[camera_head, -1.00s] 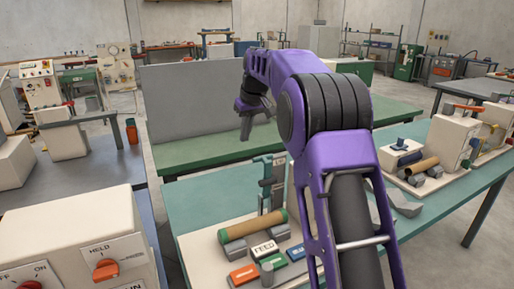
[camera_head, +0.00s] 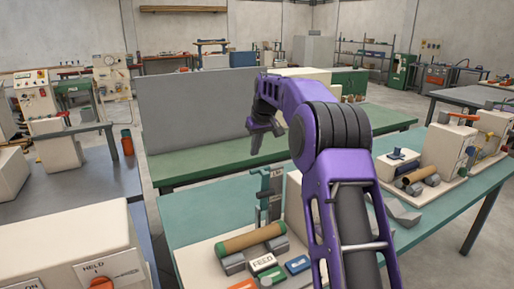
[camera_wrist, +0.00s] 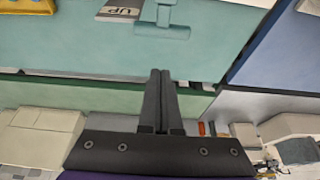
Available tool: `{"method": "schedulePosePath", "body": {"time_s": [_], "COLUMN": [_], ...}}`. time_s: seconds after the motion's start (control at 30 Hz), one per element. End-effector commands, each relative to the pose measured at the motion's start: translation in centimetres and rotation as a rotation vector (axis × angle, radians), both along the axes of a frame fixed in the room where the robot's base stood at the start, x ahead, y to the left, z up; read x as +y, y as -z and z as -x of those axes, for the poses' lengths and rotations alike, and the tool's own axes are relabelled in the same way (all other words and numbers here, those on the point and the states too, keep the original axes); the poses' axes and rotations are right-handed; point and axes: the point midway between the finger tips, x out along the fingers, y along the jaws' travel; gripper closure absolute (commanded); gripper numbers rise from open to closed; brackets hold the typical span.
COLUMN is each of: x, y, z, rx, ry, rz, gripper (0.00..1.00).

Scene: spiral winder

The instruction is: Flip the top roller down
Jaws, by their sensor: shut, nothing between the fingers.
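The winder on the teal bench has a tan roller with green ends (camera_head: 252,239) lying across grey supports. Behind it stands a teal-grey upright bracket (camera_head: 268,205) with a small label near its top. In the wrist view this bracket (camera_wrist: 160,30) shows at the top, beside a tag reading "UP" (camera_wrist: 119,12). I cannot tell clearly which part is the top roller; my arm hides some of the winder. My gripper (camera_head: 267,143) is shut and empty, pointing down above and behind the bracket, apart from it. Its fingertips (camera_wrist: 160,72) are together in the wrist view.
A FEED block (camera_head: 263,263) and a blue block (camera_head: 298,264) sit before the roller. A similar winder (camera_head: 424,172) stands to the right. A machine with a HELD dial (camera_head: 100,283) is at front left. A green bench (camera_head: 215,165) lies behind the teal one.

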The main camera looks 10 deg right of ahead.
Motion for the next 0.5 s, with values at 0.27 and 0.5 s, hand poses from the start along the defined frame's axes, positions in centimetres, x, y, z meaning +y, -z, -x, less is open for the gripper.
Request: {"method": "schedulePosePath", "body": {"time_s": [0.27, 0.5], "x": [0.7, 0.0], "y": [6.0, 5.2], "z": [-2.1, 0.2], "rx": [0.002, -0.001], "ry": [0.0, -0.001], "rz": [0.0, 0.001], "gripper": [1.0, 1.0]}}
